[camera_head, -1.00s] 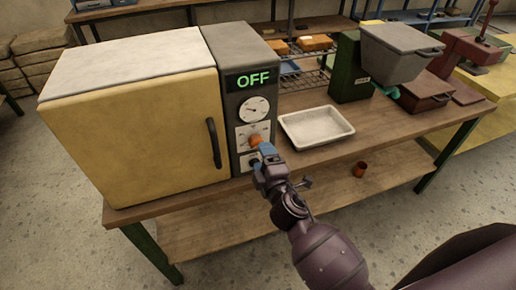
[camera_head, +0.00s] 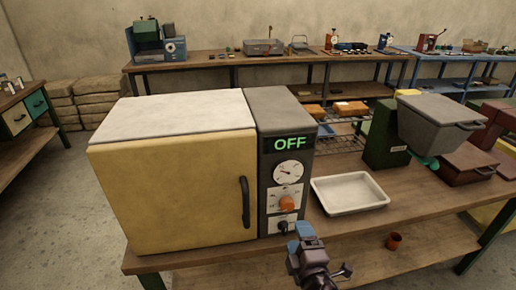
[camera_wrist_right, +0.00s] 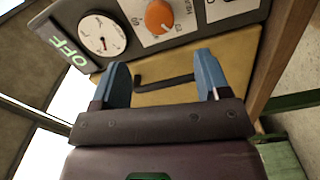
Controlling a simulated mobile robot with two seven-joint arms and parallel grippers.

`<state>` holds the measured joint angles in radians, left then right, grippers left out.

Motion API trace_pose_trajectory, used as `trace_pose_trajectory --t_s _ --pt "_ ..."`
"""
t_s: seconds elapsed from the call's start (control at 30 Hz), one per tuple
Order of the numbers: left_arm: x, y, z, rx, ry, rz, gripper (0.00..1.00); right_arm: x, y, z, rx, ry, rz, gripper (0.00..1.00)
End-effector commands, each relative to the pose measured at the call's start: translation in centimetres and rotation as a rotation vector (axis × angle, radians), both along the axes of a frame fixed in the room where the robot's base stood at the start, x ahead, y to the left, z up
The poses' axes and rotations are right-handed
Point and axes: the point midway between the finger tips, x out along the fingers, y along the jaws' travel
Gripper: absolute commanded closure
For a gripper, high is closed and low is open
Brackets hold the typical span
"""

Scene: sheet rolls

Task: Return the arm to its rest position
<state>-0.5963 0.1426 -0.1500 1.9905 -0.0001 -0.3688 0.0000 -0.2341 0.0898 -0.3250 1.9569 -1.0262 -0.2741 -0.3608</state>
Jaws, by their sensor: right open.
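My right gripper (camera_head: 305,235) is in front of the oven's control panel (camera_head: 287,168), low and near the table's front edge. In the right wrist view its two blue fingers (camera_wrist_right: 165,78) are apart with nothing between them. The panel carries a lit OFF display, a dial gauge (camera_head: 289,170) and an orange knob (camera_head: 287,203). The knob also shows in the right wrist view (camera_wrist_right: 160,16), apart from the fingers. The oven (camera_head: 170,195) has a closed yellow door with a dark handle (camera_head: 245,202). My left gripper is not in view.
A white tray (camera_head: 348,193) lies on the workbench (camera_head: 420,200) right of the panel. A green machine with a grey hopper (camera_head: 435,118) stands further right. A small brown cup (camera_head: 394,241) is on the lower shelf. More benches line the back wall.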

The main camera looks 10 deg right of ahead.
Motion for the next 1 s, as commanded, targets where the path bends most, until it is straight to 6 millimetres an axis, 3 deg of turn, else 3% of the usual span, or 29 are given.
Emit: trace_pose_trajectory --t_s 0.13,0.27,0.47,0.67,0.8,1.0 --pt "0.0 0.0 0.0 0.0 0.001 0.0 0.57 0.0 0.0 -0.2 0.095 0.017 -0.003 0.31" --pt "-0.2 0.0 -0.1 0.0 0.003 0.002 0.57 0.1 -0.4 -0.8 0.317 0.066 -0.007 0.31" --pt "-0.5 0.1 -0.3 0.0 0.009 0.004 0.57 -1.9 -2.8 -4.0 0.728 0.202 -0.069 0.31" --pt "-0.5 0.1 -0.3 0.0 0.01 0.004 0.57 -6.3 -6.0 -8.5 1.084 0.344 -0.188 0.31" --pt "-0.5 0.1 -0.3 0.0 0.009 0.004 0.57 -10.5 -8.3 -11.5 1.245 0.421 -0.288 0.31" --pt "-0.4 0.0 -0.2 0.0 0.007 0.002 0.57 -14.7 -10.5 -13.9 1.259 0.465 -0.377 0.31"
